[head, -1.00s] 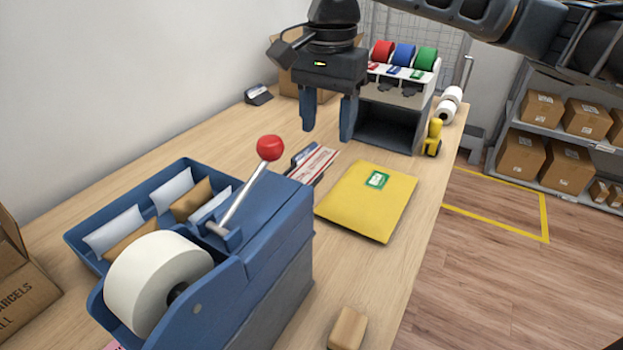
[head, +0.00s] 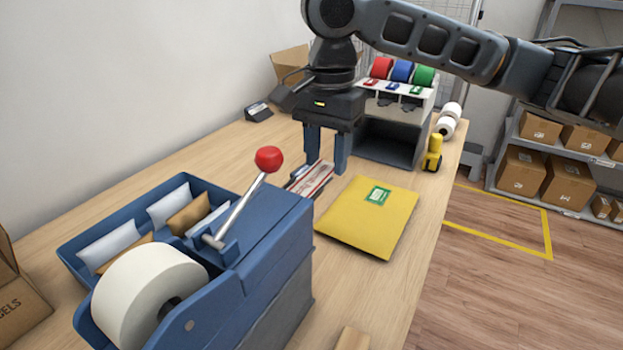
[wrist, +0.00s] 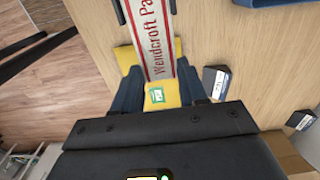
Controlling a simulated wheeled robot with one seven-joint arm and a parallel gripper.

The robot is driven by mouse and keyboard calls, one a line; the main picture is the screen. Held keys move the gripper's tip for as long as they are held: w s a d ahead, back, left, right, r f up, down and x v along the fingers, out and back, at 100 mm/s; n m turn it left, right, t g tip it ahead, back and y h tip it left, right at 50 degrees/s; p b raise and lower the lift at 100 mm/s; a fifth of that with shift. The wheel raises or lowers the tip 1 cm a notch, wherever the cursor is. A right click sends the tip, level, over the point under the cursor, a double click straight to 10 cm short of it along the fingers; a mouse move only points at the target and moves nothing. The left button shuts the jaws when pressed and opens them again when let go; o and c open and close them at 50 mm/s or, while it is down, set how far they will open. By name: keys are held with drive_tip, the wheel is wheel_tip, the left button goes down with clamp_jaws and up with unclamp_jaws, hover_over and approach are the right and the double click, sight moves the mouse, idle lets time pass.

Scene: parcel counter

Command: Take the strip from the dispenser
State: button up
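The blue dispenser (head: 270,245) stands at the front left, with a white roll (head: 150,295) and a lever ending in a red knob (head: 269,159). The strip (head: 314,180), white with red edges, shows beyond the dispenser's far side. The strip (wrist: 152,38) shows printed lettering in the wrist view. My gripper (head: 325,168) points down over the strip's far end. Its two blue fingers are apart, and in the wrist view (wrist: 158,75) the strip runs between them. I cannot tell whether either finger touches it.
A yellow padded envelope (head: 370,222) with a green label lies right of the strip. A blue tray (head: 75,243) of small packets stands left of the dispenser. A tape rack (head: 385,148) stands behind my gripper, with a yellow tool (head: 433,153) beside it.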

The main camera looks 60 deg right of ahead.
drive_tip(key=shift+c, duration=0.7)
drive_tip(key=shift+r, duration=0.15)
drive_tip(key=shift+d+r+p, duration=0.3)
drive_tip(key=shift+r+p, duration=0.4)
drive_tip(key=shift+p, duration=0.2)
drive_tip(key=shift+d+r+p, duration=0.3)
drive_tip(key=shift+r+p, duration=0.4)
drive_tip(key=shift+p, duration=0.2)
drive_tip(key=shift+r, duration=0.1)
drive_tip(key=shift+a+r+p, duration=0.2)
drive_tip(key=shift+r+p, duration=0.3)
drive_tip(key=shift+r, duration=0.95)
drive_tip(key=shift+a+r+p, duration=0.2)
drive_tip(key=shift+r+p, duration=0.25)
drive_tip(key=shift+r, duration=1)
drive_tip(key=shift+a+r+p, duration=0.2)
drive_tip(key=shift+r+p, duration=0.3)
drive_tip(key=shift+r, duration=0.95)
